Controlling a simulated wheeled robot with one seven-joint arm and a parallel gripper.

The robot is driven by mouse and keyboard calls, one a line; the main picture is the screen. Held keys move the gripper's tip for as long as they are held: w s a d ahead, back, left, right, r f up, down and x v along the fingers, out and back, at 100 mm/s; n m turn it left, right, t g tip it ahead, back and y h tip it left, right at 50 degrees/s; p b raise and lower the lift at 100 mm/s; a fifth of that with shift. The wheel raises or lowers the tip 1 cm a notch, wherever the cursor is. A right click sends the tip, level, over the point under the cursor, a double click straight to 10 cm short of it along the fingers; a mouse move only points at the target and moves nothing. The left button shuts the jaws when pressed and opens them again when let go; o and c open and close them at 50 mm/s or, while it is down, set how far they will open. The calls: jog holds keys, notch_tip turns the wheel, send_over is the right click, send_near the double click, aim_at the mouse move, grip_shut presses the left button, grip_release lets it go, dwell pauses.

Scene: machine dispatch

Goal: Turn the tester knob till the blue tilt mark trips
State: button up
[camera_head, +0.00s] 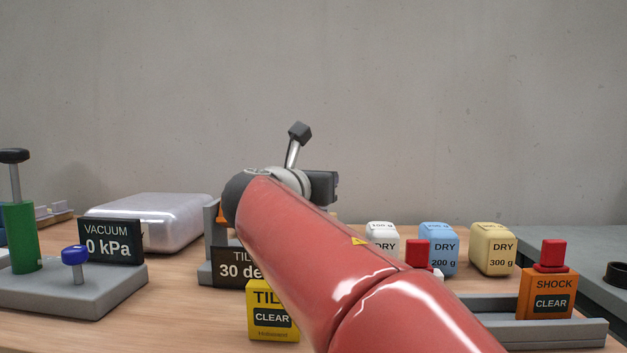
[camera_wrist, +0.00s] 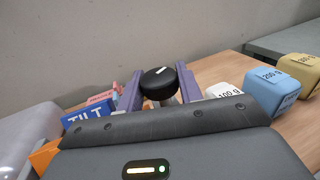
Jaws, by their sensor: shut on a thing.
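The tester knob (camera_wrist: 162,77) is black and round with a white line on top. It shows in the wrist view between the two purple fingers of my gripper (camera_wrist: 157,86), which is shut on it. A blue mark (camera_wrist: 90,114) lettered TILT stands left of the knob, partly hidden by my gripper body; its trip window is out of sight. In the head view my red arm hides the knob and the blue mark. The dark tilt display (camera_head: 232,268) reads 30, with its right end covered by my arm.
A yellow tilt mark (camera_head: 262,332) reads CLEAR, in front of the display. An orange shock mark (camera_head: 545,285) reads CLEAR at right. White (camera_head: 379,231), blue (camera_head: 438,262) and yellow (camera_head: 493,262) weights stand behind. A vacuum station (camera_head: 75,297) is at left, reading 0 kPa.

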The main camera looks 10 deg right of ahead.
jog(key=shift+n+y, duration=0.3)
jog(key=shift+y, duration=0.1)
jog(key=shift+r+n+t+y+p, duration=0.15)
jog(key=shift+n+t+y+p, duration=0.2)
jog(key=shift+n+t+y, duration=0.65)
jog(key=shift+a+n+t+y+p, duration=0.1)
jog(key=shift+n+t+y+p, duration=0.15)
jog(key=shift+n+y, duration=0.55)
jog(key=shift+n+t+y+p, duration=0.25)
jog(key=shift+n+y, duration=0.05)
jog(key=shift+y, duration=0.9)
jog(key=shift+n+y, duration=0.7)
jog(key=shift+y, duration=0.4)
jog(key=o, duration=1)
jog(key=shift+c, duration=0.2)
jog(key=shift+s, duration=0.1)
jog(key=s, duration=0.7)
jog(key=shift+s+a, duration=0.2)
jog(key=shift+s, duration=0.1)
